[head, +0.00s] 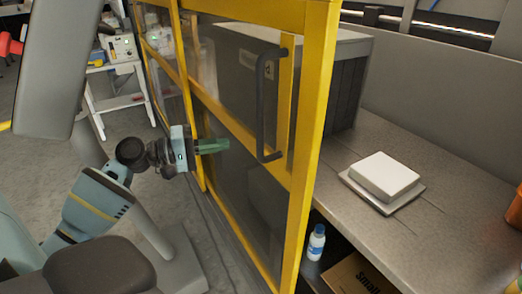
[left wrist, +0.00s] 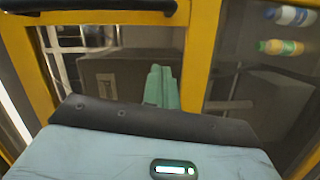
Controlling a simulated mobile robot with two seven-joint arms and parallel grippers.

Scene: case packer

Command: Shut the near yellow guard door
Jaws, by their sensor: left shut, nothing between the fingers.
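The near yellow guard door (head: 309,130) has a yellow frame, clear panels and a dark upright handle (head: 265,105) near its right-hand edge. It stands at an angle, with the counter showing uncovered to the right of that edge. My left gripper (head: 214,146) has green fingers, shut and empty, in front of the clear panel, left of and a little below the handle's middle. I cannot tell whether the fingertips touch the panel. In the left wrist view the shut fingers (left wrist: 161,86) point at the panel beside a yellow bar (left wrist: 200,55); the handle (left wrist: 90,6) crosses the top left. My right gripper is out of view.
A grey counter (head: 410,160) carries a white box-like device (head: 385,177). A white bottle (head: 316,242) and a cardboard box (head: 358,275) stand on the shelf below. A white cart (head: 112,75) stands at the back left.

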